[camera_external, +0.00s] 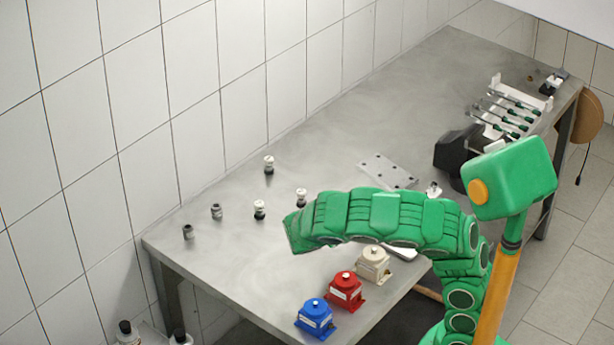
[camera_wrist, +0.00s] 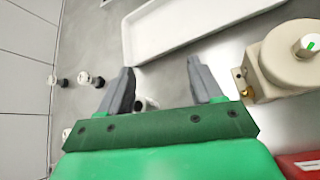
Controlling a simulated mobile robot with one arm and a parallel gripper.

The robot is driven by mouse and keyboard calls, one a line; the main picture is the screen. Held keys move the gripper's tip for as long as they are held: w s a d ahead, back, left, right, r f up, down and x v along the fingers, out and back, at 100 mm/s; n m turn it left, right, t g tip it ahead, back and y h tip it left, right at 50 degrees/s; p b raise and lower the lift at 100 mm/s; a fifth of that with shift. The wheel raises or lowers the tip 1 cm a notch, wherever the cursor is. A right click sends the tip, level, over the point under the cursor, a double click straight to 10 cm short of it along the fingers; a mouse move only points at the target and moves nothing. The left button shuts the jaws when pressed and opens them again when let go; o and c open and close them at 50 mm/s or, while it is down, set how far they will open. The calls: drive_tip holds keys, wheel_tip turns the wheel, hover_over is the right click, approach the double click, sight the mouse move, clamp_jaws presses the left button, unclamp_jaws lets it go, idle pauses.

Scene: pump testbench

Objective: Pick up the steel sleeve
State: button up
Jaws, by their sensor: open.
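Two small grey metal cylinders stand near the left end of the steel bench, one at the front left (camera_external: 187,231) and one a little behind it (camera_external: 216,211). Either could be the steel sleeve; I cannot tell which. My gripper (camera_wrist: 161,66) is open, its two grey fingers spread apart. In the external view my arm's green end is over the bench, right of both cylinders, and hides the fingers. In the wrist view a small pale fitting (camera_wrist: 148,104) with a dark end shows beyond the left finger, partly hidden; nothing is held.
Black-and-white fittings (camera_external: 259,209) stand left of my arm. Blue (camera_external: 314,317), red (camera_external: 345,290) and beige (camera_external: 373,263) pump housings line the bench's front edge. A white tray (camera_wrist: 130,42) lies past my fingers. A tiled wall (camera_external: 130,100) bounds the bench's back.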

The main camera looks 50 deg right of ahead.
drive_tip(key=w+a+f+n+t, duration=0.1)
drive_tip(key=a+n, duration=0.1)
drive_tip(key=w+a+f+n+t, duration=0.1)
drive_tip(key=w+a+n, duration=0.1)
drive_tip(key=n, duration=0.1)
drive_tip(key=w+a+f+n+t+h, duration=0.1)
drive_tip(key=w+a+f+n, duration=0.1)
drive_tip(key=a, duration=0.1)
drive_tip(key=shift+w+n+t, duration=0.1)
drive_tip(key=shift+n+t, duration=0.2)
drive_tip(key=shift+x, duration=1.3)
drive_tip(key=d, duration=0.1)
drive_tip(key=d+f, duration=0.1)
drive_tip(key=d, duration=0.1)
drive_tip(key=shift+w+d, duration=0.2)
drive_tip(key=shift+w, duration=0.05)
drive_tip(key=shift+x, duration=0.85)
drive_tip(key=c, duration=1.2)
